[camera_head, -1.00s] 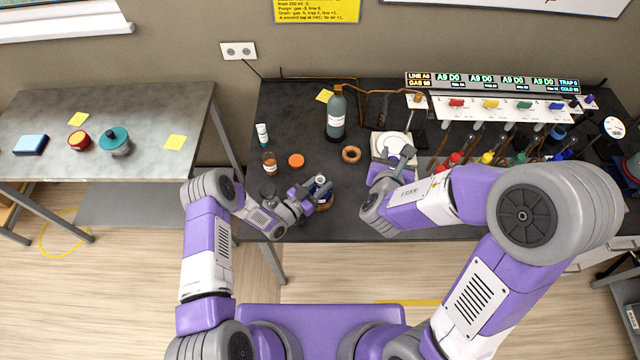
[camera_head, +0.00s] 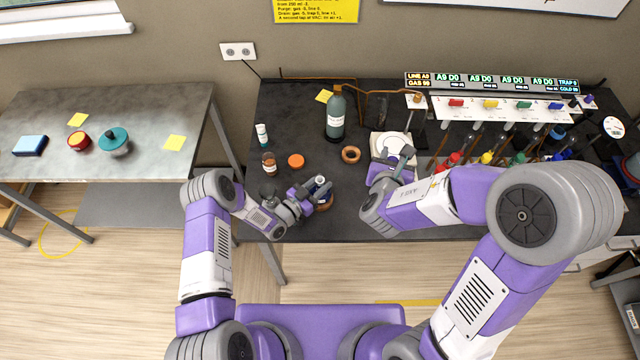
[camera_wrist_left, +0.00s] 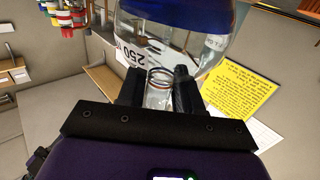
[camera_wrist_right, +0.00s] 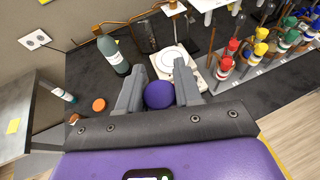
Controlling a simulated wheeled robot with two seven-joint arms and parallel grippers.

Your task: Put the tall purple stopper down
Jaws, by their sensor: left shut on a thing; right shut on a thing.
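The purple stopper (camera_wrist_right: 158,94) shows as a round purple top between the fingers of my right gripper (camera_wrist_right: 160,88), which is shut on it. In the head view my right gripper (camera_head: 398,160) is above the dark bench, near the white-topped plate; the stopper cannot be made out there. My left gripper (camera_wrist_left: 158,90) is shut on the neck of a clear glass flask (camera_wrist_left: 165,45) marked 250, with something blue at its far end. In the head view the left gripper (camera_head: 312,190) is at the bench's front left, over a brown ring (camera_head: 326,203).
A dark bottle (camera_head: 336,118), an orange cap (camera_head: 296,160), a small brown vial (camera_head: 269,163) and an empty cork ring (camera_head: 351,155) stand on the bench. A white plate device (camera_head: 385,140) is behind my right gripper. A valve rack (camera_head: 505,107) fills the right.

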